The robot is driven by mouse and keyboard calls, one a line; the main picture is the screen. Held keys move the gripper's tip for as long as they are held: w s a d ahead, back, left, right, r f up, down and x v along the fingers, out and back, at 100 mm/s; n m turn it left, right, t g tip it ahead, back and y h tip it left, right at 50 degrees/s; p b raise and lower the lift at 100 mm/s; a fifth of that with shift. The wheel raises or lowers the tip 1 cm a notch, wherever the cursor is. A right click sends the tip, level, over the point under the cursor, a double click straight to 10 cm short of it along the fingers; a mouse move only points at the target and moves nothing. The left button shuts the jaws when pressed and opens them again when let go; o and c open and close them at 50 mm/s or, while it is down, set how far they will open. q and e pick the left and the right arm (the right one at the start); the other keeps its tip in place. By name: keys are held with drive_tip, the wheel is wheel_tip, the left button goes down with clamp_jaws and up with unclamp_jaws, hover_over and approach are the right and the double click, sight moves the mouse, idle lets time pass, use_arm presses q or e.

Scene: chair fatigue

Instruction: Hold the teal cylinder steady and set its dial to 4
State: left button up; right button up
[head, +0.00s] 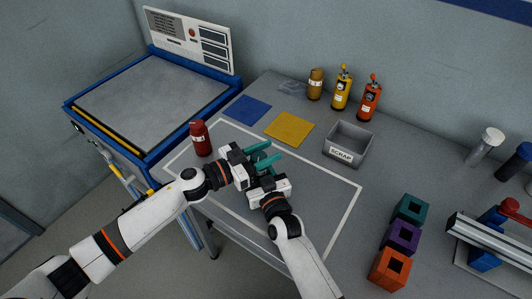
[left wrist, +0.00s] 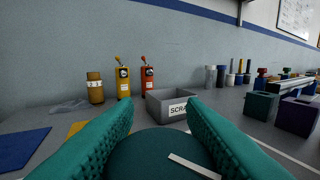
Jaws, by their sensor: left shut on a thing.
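The teal cylinder (left wrist: 155,155) shows in the left wrist view as a dark round top with a white mark, low between the teal fingers. My left gripper (head: 265,155) is shut on it over the outlined area of the table. In the head view the cylinder is mostly hidden by the two grippers. My right gripper (head: 265,178) is close beside the left one, in front of it; its fingertips are hidden, so I cannot tell whether it is open or touches the cylinder. No dial number is readable.
A red canister (head: 200,139) stands left of the grippers. Blue (head: 247,109) and yellow (head: 289,128) mats and a grey scrap bin (head: 348,145) lie beyond. Teal (head: 410,208), purple (head: 402,236) and orange (head: 389,268) blocks stand right. The outlined area's right part is clear.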

use_arm(q)
drive_tip(key=shift+w+r+n+t+y, duration=0.15)
drive_tip(key=shift+n+t+y, duration=0.3)
drive_tip(key=shift+t, duration=0.25)
drive_tip(key=o, duration=1)
drive_tip(key=shift+a, duration=0.15)
drive_tip(key=v, duration=1.2)
